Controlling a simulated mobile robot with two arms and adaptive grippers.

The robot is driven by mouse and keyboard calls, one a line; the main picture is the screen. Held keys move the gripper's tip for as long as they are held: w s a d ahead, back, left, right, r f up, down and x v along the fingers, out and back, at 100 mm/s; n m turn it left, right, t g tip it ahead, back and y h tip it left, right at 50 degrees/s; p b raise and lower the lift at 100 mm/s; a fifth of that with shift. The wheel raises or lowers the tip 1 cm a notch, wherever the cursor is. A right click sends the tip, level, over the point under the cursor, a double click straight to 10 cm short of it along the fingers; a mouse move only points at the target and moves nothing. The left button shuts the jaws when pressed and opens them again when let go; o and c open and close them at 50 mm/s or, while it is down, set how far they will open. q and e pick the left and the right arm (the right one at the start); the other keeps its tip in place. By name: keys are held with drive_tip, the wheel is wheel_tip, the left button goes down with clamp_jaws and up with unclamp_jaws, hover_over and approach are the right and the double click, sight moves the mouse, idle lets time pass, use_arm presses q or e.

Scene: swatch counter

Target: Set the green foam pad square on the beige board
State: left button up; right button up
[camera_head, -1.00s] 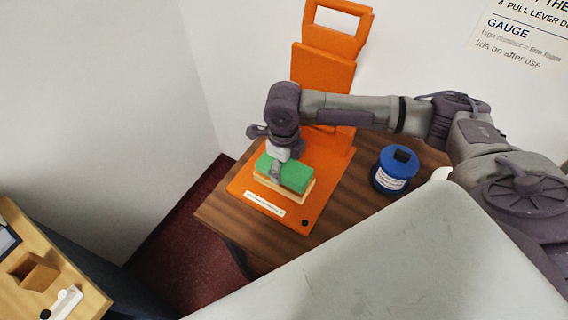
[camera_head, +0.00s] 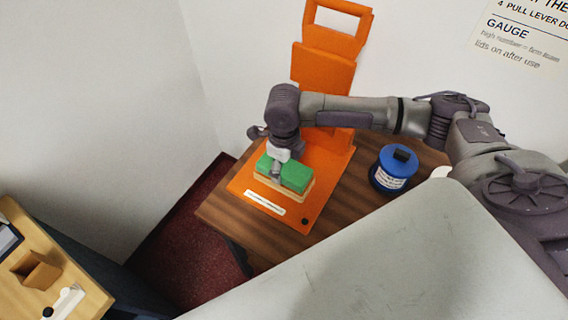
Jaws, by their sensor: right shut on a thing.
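The green foam pad (camera_head: 295,176) lies on top of the beige board (camera_head: 291,197), which rests on the orange base of the press. My right gripper (camera_head: 277,168) is over the pad from above and shut on it, one finger showing on the near side. The pad looks roughly in line with the board. The gripper hides part of the pad's far left side, so I cannot tell how exactly the edges match. My left gripper is out of view.
The orange press (camera_head: 325,75) rises behind the board with its tall back plate and handle. A blue lidded jar (camera_head: 394,168) stands at the right on the wooden table (camera_head: 228,208). Another wooden surface (camera_head: 75,292) with small items is at lower left.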

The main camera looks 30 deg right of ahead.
drive_tip(key=shift+f, duration=0.3)
idle(0.6)
drive_tip(key=o, duration=1)
drive_tip(key=shift+r, duration=6)
